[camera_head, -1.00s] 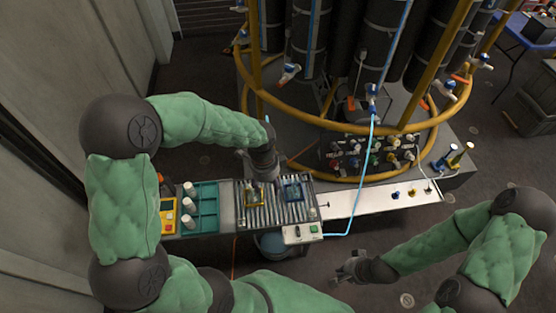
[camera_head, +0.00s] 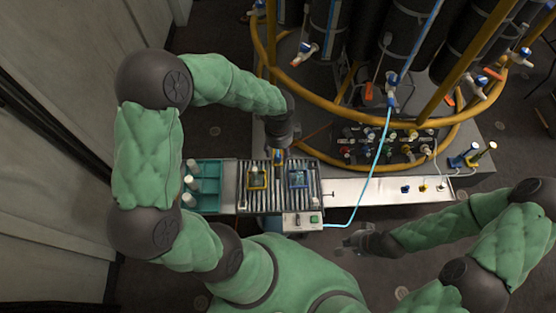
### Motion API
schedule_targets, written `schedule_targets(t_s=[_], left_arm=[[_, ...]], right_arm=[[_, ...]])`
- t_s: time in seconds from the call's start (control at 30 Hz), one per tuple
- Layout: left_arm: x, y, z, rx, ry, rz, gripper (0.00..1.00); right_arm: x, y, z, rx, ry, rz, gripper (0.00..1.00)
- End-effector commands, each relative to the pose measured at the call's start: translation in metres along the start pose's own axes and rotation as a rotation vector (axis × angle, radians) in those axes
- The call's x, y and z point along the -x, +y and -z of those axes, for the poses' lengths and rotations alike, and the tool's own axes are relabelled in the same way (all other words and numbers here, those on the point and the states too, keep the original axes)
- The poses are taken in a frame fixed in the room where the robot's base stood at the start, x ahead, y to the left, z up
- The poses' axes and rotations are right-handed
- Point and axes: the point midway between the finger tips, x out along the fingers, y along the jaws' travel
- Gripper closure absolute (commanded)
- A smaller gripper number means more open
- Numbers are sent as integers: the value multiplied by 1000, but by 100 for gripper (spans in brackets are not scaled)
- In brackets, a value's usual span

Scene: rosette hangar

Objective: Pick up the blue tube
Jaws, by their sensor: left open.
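A thin light blue tube (camera_head: 376,153) hangs from a valve on the round yellow frame. It runs down across the white bench strip to a small control box. My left gripper (camera_head: 278,159) points down at the back edge of the roller tray, well to the left of this tube. It is open, its fingers hard to make out. A small blue and orange item shows right at its tip; I cannot tell whether they touch. My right gripper (camera_head: 352,243) is in front of the bench, apart from the tube; its jaws are too small to read.
The roller tray (camera_head: 278,205) carries a yellow square frame (camera_head: 257,178) and a blue one (camera_head: 298,179). A teal rack (camera_head: 207,182) with white bottles stands to its left. The control box (camera_head: 303,221) is in front. Black cylinders and the yellow ring (camera_head: 330,112) crowd the back.

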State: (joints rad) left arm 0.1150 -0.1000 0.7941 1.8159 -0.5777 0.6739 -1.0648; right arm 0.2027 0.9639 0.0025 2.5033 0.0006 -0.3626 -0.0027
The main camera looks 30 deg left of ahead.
Motion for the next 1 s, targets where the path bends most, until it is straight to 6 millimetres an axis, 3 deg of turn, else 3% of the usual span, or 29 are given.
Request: schedule_targets(t_s=[0.4, 0.63, 0.67, 0.8, 1.0], left_arm=[[-49, -7, -6, 0, 0, -2, 46], [-50, -7, -6, 0, 0, 0, 46], [-50, -7, -6, 0, 0, 0, 52], [-50, -7, -6, 0, 0, 0, 91], [-50, -7, -6, 0, 0, 0, 95]], right_arm=[[-9, 3, 0, 0, 0, 0, 100], [-8, 3, 0, 0, 0, 0, 100], [-8, 3, 0, 0, 0, 0, 100], [-8, 3, 0, 0, 0, 0, 100], [-8, 3, 0, 0, 0, 0, 100]])
